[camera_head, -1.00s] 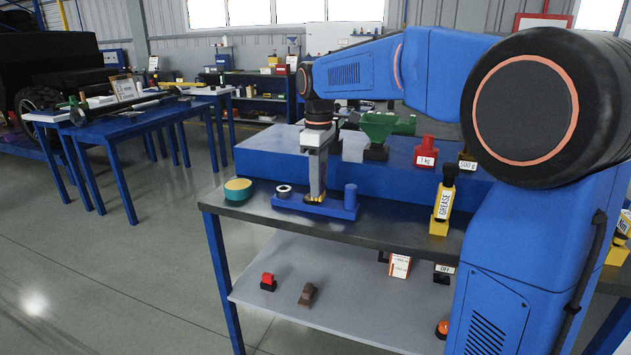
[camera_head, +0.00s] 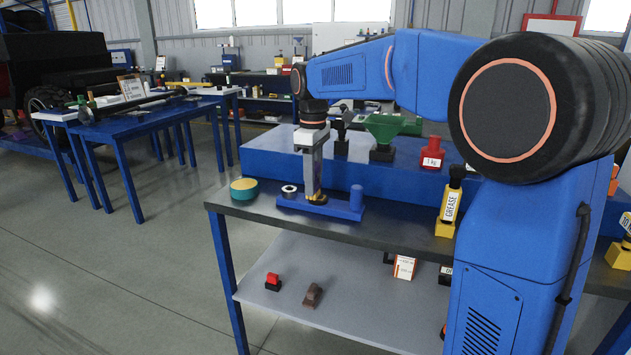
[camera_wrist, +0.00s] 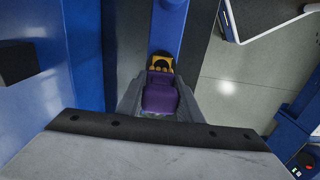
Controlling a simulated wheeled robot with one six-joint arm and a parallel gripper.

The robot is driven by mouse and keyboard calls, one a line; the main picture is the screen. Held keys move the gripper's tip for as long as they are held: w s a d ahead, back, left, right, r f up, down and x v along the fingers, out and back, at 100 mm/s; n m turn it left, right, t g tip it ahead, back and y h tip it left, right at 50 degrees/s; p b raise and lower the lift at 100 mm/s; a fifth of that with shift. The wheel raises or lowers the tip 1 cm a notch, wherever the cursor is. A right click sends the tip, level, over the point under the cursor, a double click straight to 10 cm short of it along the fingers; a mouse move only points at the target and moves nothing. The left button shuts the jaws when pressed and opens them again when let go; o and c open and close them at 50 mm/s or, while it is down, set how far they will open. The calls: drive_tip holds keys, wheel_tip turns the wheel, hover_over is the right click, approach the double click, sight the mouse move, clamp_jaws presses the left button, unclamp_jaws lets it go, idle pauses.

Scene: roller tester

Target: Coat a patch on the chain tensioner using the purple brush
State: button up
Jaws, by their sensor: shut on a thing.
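My gripper (camera_head: 315,197) points straight down over a flat blue base (camera_head: 345,211) on the dark bench top. It is shut on a purple brush (camera_wrist: 160,98), seen between the fingers in the wrist view. A yellow and black piece (camera_wrist: 160,63) shows just beyond the purple part. In the head view the fingers hide most of the brush, and only yellow and black show at their tips. The base carries a pale ring (camera_head: 289,189) at left and a blue post (camera_head: 356,197) at right. I cannot tell for certain which part is the chain tensioner.
A green and yellow round tub (camera_head: 244,189) stands left of the base. A yellow grease bottle (camera_head: 449,207) stands at right. Behind is a raised blue block (camera_head: 262,155) with a green funnel (camera_head: 381,128) and a red weight (camera_head: 432,152). Floor is free at left.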

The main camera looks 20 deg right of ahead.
drive_tip(key=shift+s+d+r, duration=0.15)
drive_tip(key=shift+s+d, duration=0.35)
drive_tip(key=shift+d, duration=0.1)
drive_tip(key=shift+d, duration=0.1)
drive_tip(key=shift+s+d, duration=0.4)
drive_tip(key=shift+d, duration=0.15)
drive_tip(key=shift+w+a, duration=0.5)
drive_tip(key=shift+a, duration=0.2)
drive_tip(key=shift+w+a, duration=0.45)
drive_tip(key=shift+a, duration=0.2)
drive_tip(key=shift+r, duration=2.9)
drive_tip(key=shift+d, duration=0.1)
